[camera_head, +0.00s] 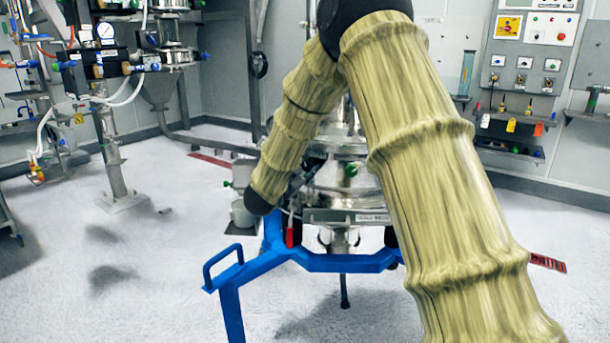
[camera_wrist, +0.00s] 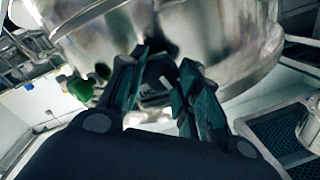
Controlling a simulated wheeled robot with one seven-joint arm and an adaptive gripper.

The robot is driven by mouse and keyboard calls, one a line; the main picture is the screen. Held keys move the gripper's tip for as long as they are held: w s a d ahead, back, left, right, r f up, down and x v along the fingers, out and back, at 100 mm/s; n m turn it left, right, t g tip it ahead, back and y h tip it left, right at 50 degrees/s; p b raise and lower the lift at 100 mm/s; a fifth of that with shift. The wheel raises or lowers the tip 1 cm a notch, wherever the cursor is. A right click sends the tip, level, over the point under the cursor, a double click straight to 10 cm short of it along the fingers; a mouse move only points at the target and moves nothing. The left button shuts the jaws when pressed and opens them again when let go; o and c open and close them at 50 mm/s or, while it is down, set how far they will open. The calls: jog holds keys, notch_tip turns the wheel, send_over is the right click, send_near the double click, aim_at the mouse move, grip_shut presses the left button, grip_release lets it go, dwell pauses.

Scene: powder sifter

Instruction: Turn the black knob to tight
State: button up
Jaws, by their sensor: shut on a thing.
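In the wrist view my gripper (camera_wrist: 164,62) has its two dark teal fingers on either side of the black knob (camera_wrist: 155,84), shut on it. The knob sits against the shiny metal sifter body (camera_wrist: 225,30), and the fingers cover part of it. Its exact turn angle cannot be told. In the head view the sifter (camera_head: 335,178) stands behind my arm in its patterned cover.
A green knob (camera_wrist: 80,88) is to the left of my gripper. A blue frame (camera_head: 335,262) stands in front of the sifter. A control panel (camera_head: 530,45) is at the back right. Piping and gauges (camera_head: 105,35) stand at the left. The floor (camera_head: 130,240) at left is open.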

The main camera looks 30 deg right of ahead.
jog(key=m+b, duration=0.1)
jog(key=m, duration=0.1)
jog(key=m+b, duration=0.1)
jog(key=b, duration=0.1)
jog(key=shift+f+m, duration=0.35)
jog(key=shift+m, duration=0.05)
jog(key=m+b, duration=0.3)
jog(key=shift+s+f+m+b, duration=0.1)
jog(key=shift+m+b, duration=0.2)
jog(key=shift+b, duration=0.05)
jog(key=m+b, duration=0.3)
jog(key=shift+m+b, duration=1)
jog(key=shift+b, duration=0.05)
jog(key=o, duration=1)
jog(key=shift+r, duration=0.2)
jog(key=shift+r, duration=0.1)
jog(key=v, duration=1.2)
